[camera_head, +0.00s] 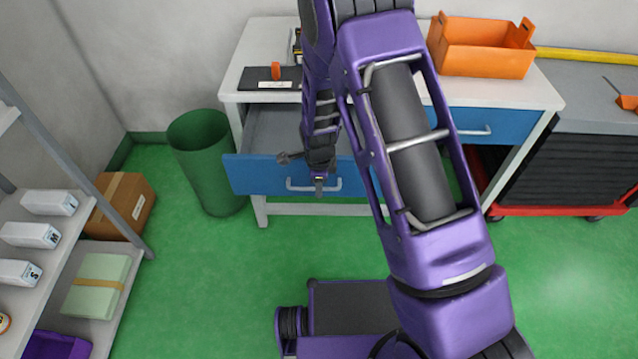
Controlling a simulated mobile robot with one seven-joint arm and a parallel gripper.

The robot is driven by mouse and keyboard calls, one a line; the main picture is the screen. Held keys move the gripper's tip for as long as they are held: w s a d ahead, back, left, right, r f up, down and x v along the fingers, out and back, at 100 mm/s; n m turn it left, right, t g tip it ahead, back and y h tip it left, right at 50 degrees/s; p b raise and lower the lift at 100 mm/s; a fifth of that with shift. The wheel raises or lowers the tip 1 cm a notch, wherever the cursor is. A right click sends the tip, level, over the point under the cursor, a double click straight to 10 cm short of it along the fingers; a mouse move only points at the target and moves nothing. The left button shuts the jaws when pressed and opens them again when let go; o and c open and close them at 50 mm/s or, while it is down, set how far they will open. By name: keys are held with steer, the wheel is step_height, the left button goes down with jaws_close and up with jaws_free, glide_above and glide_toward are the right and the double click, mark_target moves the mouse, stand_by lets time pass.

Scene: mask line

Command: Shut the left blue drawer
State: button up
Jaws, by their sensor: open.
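The left blue drawer (258,176) stands pulled out from the white desk (243,70), and its grey inside shows behind the front panel. Its silver handle (300,187) is on the middle of the front. My gripper (319,188) is at the handle, in front of the drawer face, with my purple arm reaching over the drawer. The jaws are open. I cannot tell whether a finger touches the handle. My arm hides the right part of the drawer. The right blue drawer (500,122) is flush with the desk.
A green bin (205,165) stands close left of the open drawer. An orange crate (484,60) and a dark mat (255,78) lie on the desk. A shelf (110,250) with boxes is at left, a dark tool cabinet (575,170) at right.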

jaws_close()
stand_by(1.4)
